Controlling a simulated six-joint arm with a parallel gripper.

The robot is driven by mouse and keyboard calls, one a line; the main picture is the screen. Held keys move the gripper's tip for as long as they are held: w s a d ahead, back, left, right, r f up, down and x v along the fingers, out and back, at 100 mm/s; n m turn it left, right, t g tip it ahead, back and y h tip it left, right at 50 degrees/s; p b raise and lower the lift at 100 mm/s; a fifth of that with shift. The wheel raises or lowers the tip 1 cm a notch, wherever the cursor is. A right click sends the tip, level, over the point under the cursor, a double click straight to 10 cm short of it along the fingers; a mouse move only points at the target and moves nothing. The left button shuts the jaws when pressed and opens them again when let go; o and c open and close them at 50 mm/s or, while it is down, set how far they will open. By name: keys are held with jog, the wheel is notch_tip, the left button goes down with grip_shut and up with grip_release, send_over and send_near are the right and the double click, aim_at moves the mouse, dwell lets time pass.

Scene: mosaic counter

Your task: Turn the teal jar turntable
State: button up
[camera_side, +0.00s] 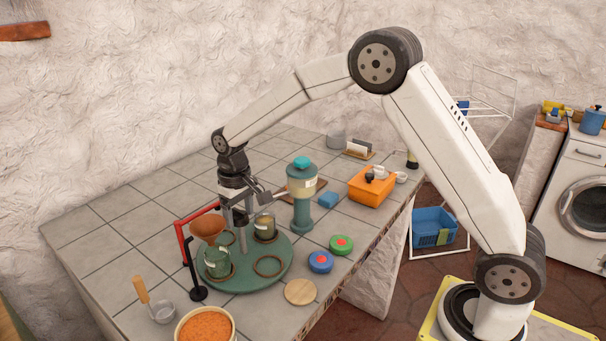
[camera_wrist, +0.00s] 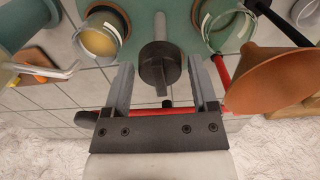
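The teal jar turntable (camera_side: 244,281) lies flat on the tiled counter and also shows in the wrist view (camera_wrist: 141,22). A grey central post (camera_side: 244,238) rises from it, topped by a dark knob (camera_wrist: 160,66). An empty ring seat (camera_side: 269,266) shows at the right. My gripper (camera_side: 238,216) is above the turntable's middle, pointing down. In the wrist view its fingers (camera_wrist: 160,78) are apart on both sides of the knob, with visible gaps.
A teal dispenser (camera_side: 302,207) stands at the right. Blue (camera_side: 320,262) and green (camera_side: 341,244) lids and a wooden disc (camera_side: 299,292) lie in front.

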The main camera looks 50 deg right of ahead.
grip_shut()
jog(key=shift+m, duration=9)
